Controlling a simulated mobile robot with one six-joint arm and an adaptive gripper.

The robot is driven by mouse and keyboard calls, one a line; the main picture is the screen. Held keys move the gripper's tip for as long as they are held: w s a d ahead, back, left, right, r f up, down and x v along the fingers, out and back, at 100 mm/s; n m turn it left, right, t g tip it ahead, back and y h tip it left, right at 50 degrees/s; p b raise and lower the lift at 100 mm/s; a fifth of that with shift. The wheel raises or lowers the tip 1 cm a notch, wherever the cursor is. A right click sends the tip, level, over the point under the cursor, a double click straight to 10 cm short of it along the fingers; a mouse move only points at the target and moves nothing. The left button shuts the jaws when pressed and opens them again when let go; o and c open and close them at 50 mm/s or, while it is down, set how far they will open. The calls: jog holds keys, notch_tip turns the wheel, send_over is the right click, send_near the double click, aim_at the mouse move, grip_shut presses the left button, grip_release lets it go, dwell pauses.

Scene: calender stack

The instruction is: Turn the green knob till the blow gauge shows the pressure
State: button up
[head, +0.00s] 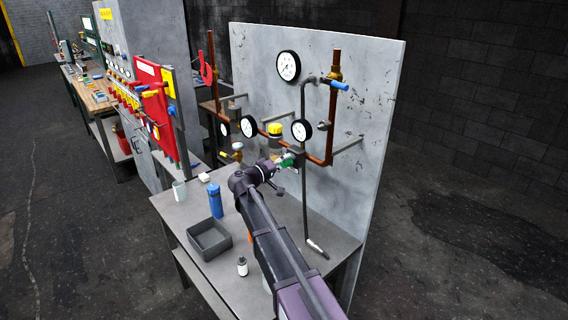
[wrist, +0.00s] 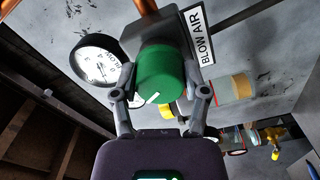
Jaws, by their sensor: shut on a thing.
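The green knob (wrist: 161,76) sits under a grey block with a "BLOW AIR" label (wrist: 196,37) in the wrist view. A white mark shows on the knob's edge. My gripper (wrist: 160,92) has one finger on each side of the knob and is shut on it. In the head view my gripper (head: 276,166) reaches the green knob (head: 286,160), partly hidden by the arm. A round gauge with a black rim (wrist: 98,62) is beside the knob in the wrist view; its dial is tilted and the needle reading is not clear. Likely the same gauge shows in the head view (head: 301,130).
Copper pipes (head: 330,120) and other gauges, including a large one (head: 288,66), are on the grey panel (head: 370,90). A blue bottle (head: 215,201), a grey tray (head: 210,240), a small bottle (head: 242,267) and a mug (head: 179,191) stand on the bench below. A hose hangs to a nozzle (head: 318,248).

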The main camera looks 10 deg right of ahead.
jog(key=o, duration=1.1)
jog(key=shift+o, duration=0.2)
jog(key=v, duration=1.2)
jog(key=shift+d, duration=0.1)
